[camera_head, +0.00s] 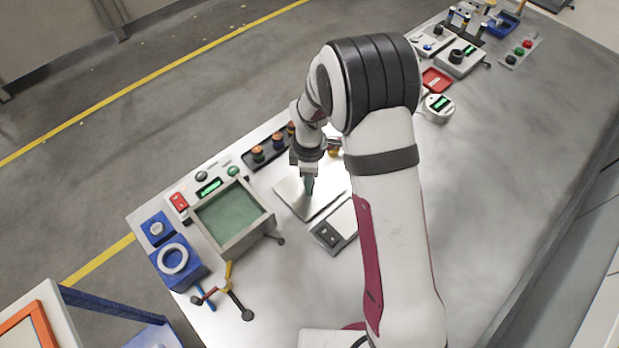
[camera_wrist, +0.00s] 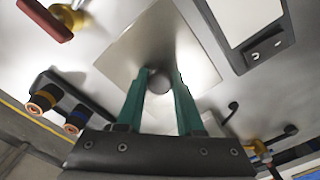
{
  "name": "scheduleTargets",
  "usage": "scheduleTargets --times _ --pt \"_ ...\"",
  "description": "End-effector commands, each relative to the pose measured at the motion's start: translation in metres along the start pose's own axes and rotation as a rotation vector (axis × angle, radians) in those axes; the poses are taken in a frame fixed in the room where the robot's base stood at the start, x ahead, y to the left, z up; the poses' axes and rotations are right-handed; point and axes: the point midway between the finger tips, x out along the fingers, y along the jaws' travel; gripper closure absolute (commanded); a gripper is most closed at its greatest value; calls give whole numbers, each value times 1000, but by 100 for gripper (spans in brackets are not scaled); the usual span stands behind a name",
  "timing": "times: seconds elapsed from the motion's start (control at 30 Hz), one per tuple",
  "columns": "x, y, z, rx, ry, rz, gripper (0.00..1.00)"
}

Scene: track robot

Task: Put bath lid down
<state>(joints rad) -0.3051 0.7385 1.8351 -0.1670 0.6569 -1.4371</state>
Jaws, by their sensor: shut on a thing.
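The bath lid (camera_head: 299,200) is a flat, square, shiny metal plate with a round dark knob. In the wrist view the lid (camera_wrist: 150,50) lies beyond my fingers. My gripper (camera_head: 308,186) is shut on the lid's knob; its two green fingers (camera_wrist: 160,84) stand on either side of the knob. The lid looks about level, over the table to the right of the bath. I cannot tell whether it touches the table. The bath (camera_head: 262,227) is a grey square box, open on top, with green liquid in it.
A grey device with a light plate (camera_head: 326,236) is close to the lid's near right side. A dark rack with orange-topped jars (camera_head: 258,154) stands behind. Blue units (camera_head: 180,262) and a coloured clamp stand (camera_head: 228,285) are left and in front.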

Motion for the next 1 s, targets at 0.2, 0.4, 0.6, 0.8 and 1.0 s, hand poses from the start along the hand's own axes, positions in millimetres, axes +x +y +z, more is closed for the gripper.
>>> scheduleTargets --times 0.2,0.4,0.6,0.8,1.0 --pt "3 0 0 0 0 -1 100" --pt "2 0 0 0 0 -1 34" --pt "2 0 0 0 0 -1 34" --pt "-26 1 0 -1 1 4 34" --pt "-83 1 0 0 2 4 34"
